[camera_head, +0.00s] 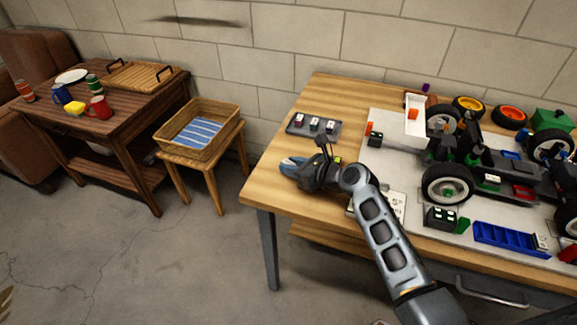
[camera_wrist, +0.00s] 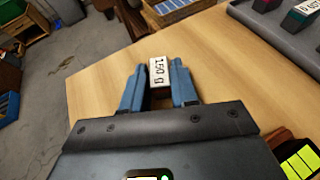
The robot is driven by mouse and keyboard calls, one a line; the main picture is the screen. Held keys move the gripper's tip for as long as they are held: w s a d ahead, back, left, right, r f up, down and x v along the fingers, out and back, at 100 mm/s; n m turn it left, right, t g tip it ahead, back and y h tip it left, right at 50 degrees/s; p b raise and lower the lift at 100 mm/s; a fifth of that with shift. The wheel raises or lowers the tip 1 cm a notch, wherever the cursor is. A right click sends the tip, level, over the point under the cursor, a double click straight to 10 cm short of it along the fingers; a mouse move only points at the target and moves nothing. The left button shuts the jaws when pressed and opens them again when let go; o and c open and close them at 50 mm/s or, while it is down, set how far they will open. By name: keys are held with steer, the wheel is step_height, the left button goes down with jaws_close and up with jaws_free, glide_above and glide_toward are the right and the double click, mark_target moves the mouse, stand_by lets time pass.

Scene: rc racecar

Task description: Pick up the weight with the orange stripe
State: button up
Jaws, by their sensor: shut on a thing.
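My gripper (camera_wrist: 158,84) has blue fingers and is shut on a small weight (camera_wrist: 157,72) with a white face marked 150 g. An orange stripe on it cannot be made out. In the head view my gripper (camera_head: 288,166) is over the left part of the wooden workbench (camera_head: 272,192), and the held weight is hidden there. A dark grey tray (camera_head: 296,131) behind it holds several other weights.
A partly built racecar (camera_head: 480,170) and loose parts cover the bench's right side on a pale mat. A dark block with a yellow-green face (camera_wrist: 300,162) is near my gripper. A basket (camera_head: 198,152) sits on a stool to the left. The bench's left corner is bare.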

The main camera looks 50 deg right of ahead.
jaws_close()
